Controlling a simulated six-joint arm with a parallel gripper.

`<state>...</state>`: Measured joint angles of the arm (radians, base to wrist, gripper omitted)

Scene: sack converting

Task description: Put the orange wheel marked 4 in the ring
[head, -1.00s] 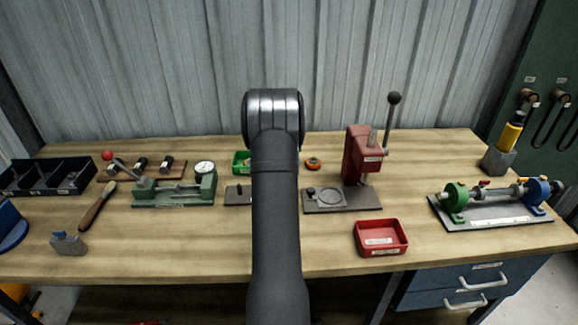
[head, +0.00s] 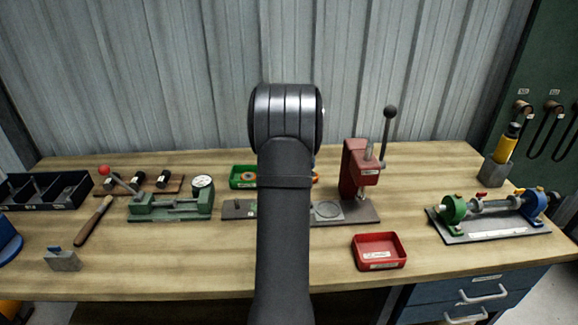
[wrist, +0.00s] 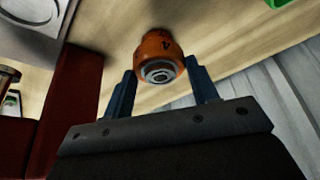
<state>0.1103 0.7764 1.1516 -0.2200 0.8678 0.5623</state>
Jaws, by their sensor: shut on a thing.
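The orange wheel (wrist: 158,48), with a dark 4 on its side and a grey hub, is between the fingers of my gripper (wrist: 161,72) in the wrist view. My gripper is shut on it, and bare wood shows behind it. In the head view only an orange sliver of the wheel (head: 316,177) shows beside my arm, left of the red press; my arm hides the fingers. A round ring outline (head: 328,209) lies on the flat plate at the press's foot. It also shows at the wrist view's upper left (wrist: 72,22), apart from the wheel.
The red press (head: 354,172) with its upright lever stands close to the wheel. A green bin (head: 240,178) is left of my arm. A red tray (head: 379,264) sits in front. A green gauge fixture (head: 170,207) stands left. The table's front middle is largely clear.

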